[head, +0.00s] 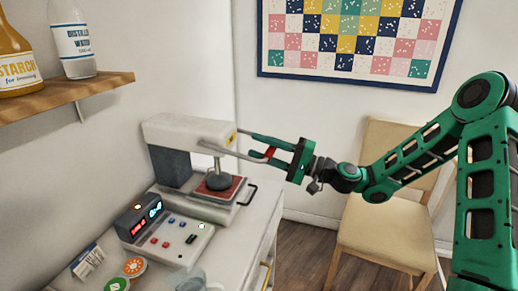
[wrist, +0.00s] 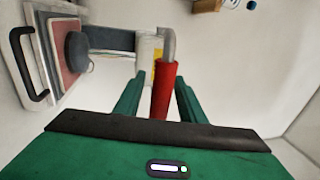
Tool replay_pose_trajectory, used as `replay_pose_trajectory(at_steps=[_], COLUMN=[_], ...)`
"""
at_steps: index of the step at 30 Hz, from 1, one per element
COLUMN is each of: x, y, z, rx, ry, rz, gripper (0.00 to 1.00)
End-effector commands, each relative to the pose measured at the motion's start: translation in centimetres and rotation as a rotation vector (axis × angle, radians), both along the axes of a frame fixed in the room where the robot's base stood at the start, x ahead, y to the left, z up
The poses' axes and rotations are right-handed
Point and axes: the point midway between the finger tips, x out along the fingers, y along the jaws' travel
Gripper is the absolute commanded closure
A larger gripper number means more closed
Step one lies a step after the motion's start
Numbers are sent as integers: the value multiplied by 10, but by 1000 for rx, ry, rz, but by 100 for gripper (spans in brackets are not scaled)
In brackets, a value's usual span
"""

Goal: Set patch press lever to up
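The patch press (head: 185,132) is a white machine on the cabinet top at centre-left. Its round dark press head (head: 218,181) sits low at the red pad (head: 232,190); I cannot tell whether they touch. The grey lever (head: 225,151) extends right from the press, near level and sloping slightly down to a red grip (head: 269,153). My gripper (head: 246,143) is at the lever's end with its fingers pointing left. In the wrist view, the red grip (wrist: 164,90) lies between the green fingers (wrist: 158,85), nearer the right one, with a gap on the left.
A control box (head: 140,222) with lit displays and a button panel (head: 172,238) stand in front of the press. A wooden shelf (head: 95,86) with bottles is at upper left. A chair (head: 385,225) stands right of the cabinet, behind my arm.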

Motion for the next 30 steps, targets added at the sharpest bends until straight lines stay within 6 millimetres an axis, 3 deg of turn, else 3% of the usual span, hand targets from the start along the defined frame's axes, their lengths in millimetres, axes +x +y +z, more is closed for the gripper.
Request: replay_pose_trajectory(at_steps=[11, 16, 30], x=[1, 1, 0], y=[7, 7, 8], z=[1, 1, 8], rx=[0, 0, -40], ry=[-1, -1, 12], rz=[3, 3, 4], gripper=[63, 100, 100])
